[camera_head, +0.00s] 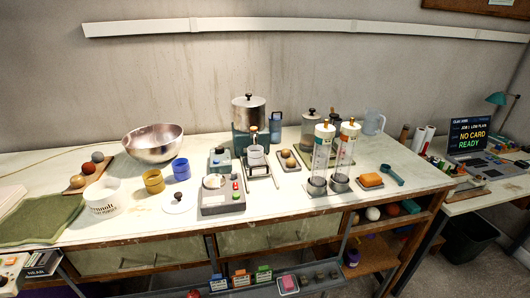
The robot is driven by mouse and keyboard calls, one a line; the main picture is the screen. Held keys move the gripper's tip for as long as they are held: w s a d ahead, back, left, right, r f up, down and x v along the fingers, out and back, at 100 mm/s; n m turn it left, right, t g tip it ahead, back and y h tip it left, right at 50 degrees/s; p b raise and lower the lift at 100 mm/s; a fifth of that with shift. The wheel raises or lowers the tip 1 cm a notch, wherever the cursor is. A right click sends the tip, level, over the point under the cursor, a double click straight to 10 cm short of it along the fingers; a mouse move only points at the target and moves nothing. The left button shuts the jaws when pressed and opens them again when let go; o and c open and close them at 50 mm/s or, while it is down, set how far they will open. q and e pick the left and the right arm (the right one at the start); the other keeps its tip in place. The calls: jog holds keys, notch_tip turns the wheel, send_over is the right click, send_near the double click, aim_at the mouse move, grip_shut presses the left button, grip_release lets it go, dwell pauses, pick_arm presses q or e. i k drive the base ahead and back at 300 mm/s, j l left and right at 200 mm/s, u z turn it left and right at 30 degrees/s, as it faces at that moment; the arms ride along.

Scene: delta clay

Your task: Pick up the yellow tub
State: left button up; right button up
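The yellow tub (154,182) stands upright on the left half of the white worktop. It is a small round open container. A blue tub (181,170) of similar size stands close to its right and slightly farther back. Neither of my grippers shows in the head view, and nothing holds the yellow tub.
A steel bowl (152,144) is behind the yellow tub. A white lettered tub (104,203) is to its left, and a white disc with a dark knob (179,202) is in front right. A grey scale-like device (222,199) and clear cylinders (321,160) stand farther right.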

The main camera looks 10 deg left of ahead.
aim_at(153, 181)
jog(key=u, duration=1.5)
